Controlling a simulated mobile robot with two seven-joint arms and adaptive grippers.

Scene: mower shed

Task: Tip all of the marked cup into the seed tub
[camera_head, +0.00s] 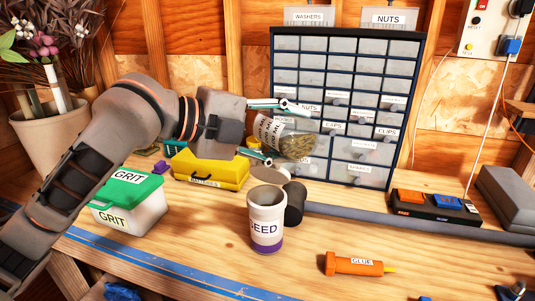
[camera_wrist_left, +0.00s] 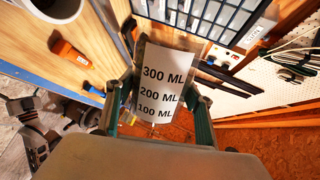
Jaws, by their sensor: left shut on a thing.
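The marked cup (camera_head: 299,146) is clear with a white label and holds greenish-brown grains. My left gripper (camera_head: 272,131) is shut on it and holds it in the air, tilted far over, with the grains showing at its right end. The label with 100, 200 and 300 ML shows between the fingers in the left wrist view (camera_wrist_left: 160,85). The seed tub (camera_head: 265,228), white with a purple band, stands upright on the bench below and slightly left of the cup. It shows partly in the wrist view (camera_wrist_left: 62,8). No falling grains show. My right gripper is not in view.
A dark cylinder (camera_head: 294,203) is close behind the tub. A yellow batteries box (camera_head: 210,172) and a green-lidded grit box (camera_head: 128,203) are at left. An orange glue tube (camera_head: 353,265) lies front right. A drawer cabinet (camera_head: 347,100) stands behind the cup.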

